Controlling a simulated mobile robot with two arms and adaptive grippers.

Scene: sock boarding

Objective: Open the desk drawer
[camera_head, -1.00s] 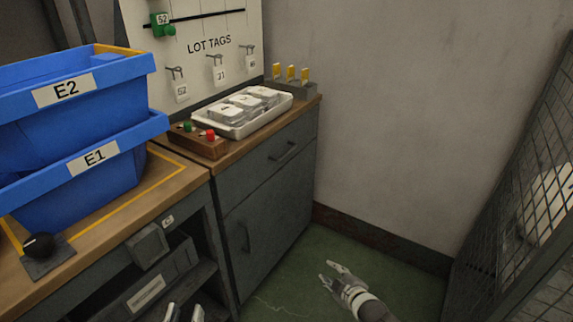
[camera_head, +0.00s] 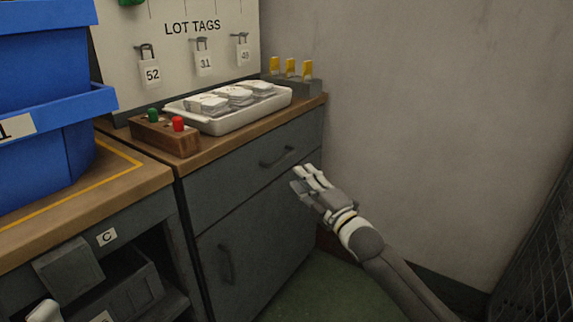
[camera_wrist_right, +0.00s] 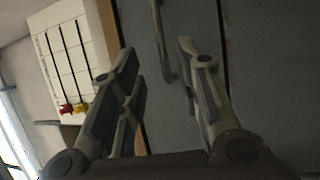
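The desk drawer (camera_head: 250,171) is a dark grey front under the wooden top, shut flush with the cabinet. Its dark bar handle (camera_head: 277,157) is on the right half of the front. My right gripper (camera_head: 303,178) is just right of and below the handle, in front of the cabinet. In the right wrist view, my right gripper (camera_wrist_right: 158,57) has its fingers apart, with the handle (camera_wrist_right: 160,40) showing beyond and between the tips; they do not visibly grip it. A pale tip at the lower left, likely my left gripper (camera_head: 43,312), is mostly cut off.
A white tray (camera_head: 213,125) of packets and a wooden button box (camera_head: 163,137) stand on the top. Blue bins (camera_head: 60,115) are at left. A lower door (camera_head: 262,240) has its own handle. A wall is close on the right, with a mesh panel (camera_head: 545,255).

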